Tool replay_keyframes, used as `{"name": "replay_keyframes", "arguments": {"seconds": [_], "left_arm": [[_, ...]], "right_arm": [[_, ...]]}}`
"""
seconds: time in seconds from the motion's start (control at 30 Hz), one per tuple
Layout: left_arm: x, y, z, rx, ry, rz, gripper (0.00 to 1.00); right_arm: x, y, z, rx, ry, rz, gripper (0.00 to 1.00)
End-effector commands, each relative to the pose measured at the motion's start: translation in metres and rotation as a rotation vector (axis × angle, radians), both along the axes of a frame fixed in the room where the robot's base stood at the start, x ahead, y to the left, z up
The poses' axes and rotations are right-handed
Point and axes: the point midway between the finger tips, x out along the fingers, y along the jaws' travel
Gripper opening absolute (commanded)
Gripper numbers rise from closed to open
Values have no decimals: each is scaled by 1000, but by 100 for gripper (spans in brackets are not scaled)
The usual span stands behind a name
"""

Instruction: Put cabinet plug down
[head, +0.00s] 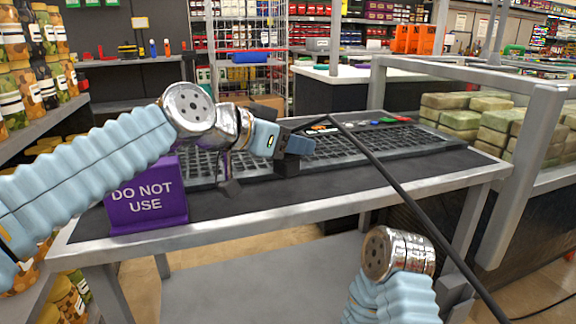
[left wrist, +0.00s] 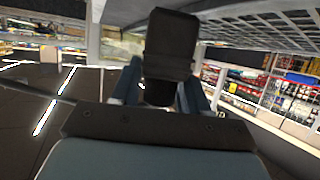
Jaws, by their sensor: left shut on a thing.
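My left gripper (head: 292,145) is above the black table mat, in front of the grey grid tray. It is shut on a dark block, which I take to be the cabinet plug (head: 287,167). In the left wrist view the plug (left wrist: 170,45) sits between the two blue-grey fingers (left wrist: 160,95) and sticks out beyond them. Whether the plug touches the mat cannot be told. My right gripper is out of view; only part of that arm shows at the bottom.
The table (head: 280,218) has a black top and grey metal frame. A purple "DO NOT USE" sign (head: 146,196) stands at its left front. The grid tray (head: 385,145) spans the back, with small coloured parts behind. A metal frame post (head: 528,170) rises at the right.

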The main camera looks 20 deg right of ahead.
Motion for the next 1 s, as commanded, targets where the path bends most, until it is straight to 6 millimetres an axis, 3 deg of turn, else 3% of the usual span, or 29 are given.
{"name": "replay_keyframes", "arguments": {"seconds": [0.13,0.3,0.7,0.73,0.87,1.0], "left_arm": [[8,4,-11,-1,1,2,13],[8,4,-39,0,2,-1,13],[8,4,-45,-1,0,0,13],[8,4,-44,0,0,0,49],[8,3,-43,0,1,0,69],[8,3,-43,0,1,0,70]], "right_arm": [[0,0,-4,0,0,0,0],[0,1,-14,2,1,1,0],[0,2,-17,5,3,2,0],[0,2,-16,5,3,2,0],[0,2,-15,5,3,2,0],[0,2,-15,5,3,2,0]]}}
